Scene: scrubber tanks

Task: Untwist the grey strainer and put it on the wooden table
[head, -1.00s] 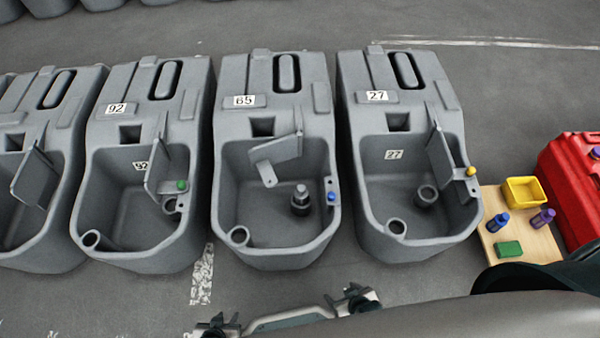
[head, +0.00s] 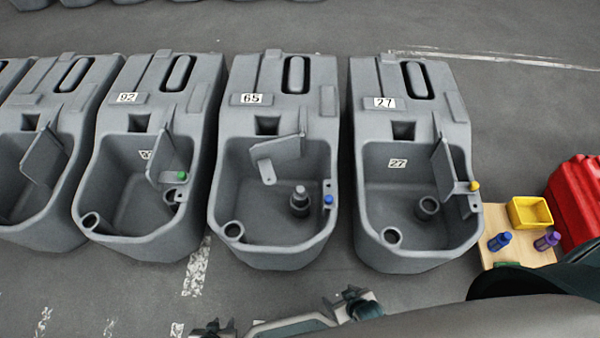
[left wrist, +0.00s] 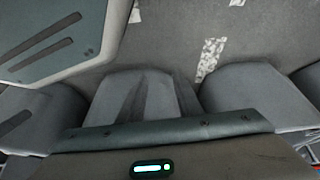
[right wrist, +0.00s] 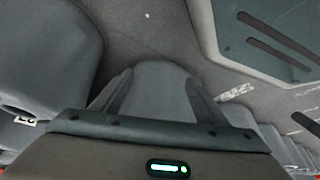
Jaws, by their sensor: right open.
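The grey strainer (head: 299,201) stands upright on the floor of the basin of the tank marked 65, a dark cylinder with a lighter narrow top. The wooden table (head: 522,246) is at the right, partly hidden by my own body. My left gripper (head: 212,328) is at the bottom edge of the head view, apart from the tanks; its fingers (left wrist: 150,90) look close together in the left wrist view, but their gap is unclear. My right gripper (head: 350,300) is open and empty in front of the tanks, with its fingers (right wrist: 160,88) spread in the right wrist view.
The tank marked 65 (head: 225,190) stands between tanks 92 (head: 88,195) and 27 (head: 366,200). A hinged flap (head: 277,150) hangs above its basin. A yellow bin (head: 528,213), blue bottle (head: 499,241) and purple bottle (head: 547,241) are on the table, beside a red container (head: 578,205).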

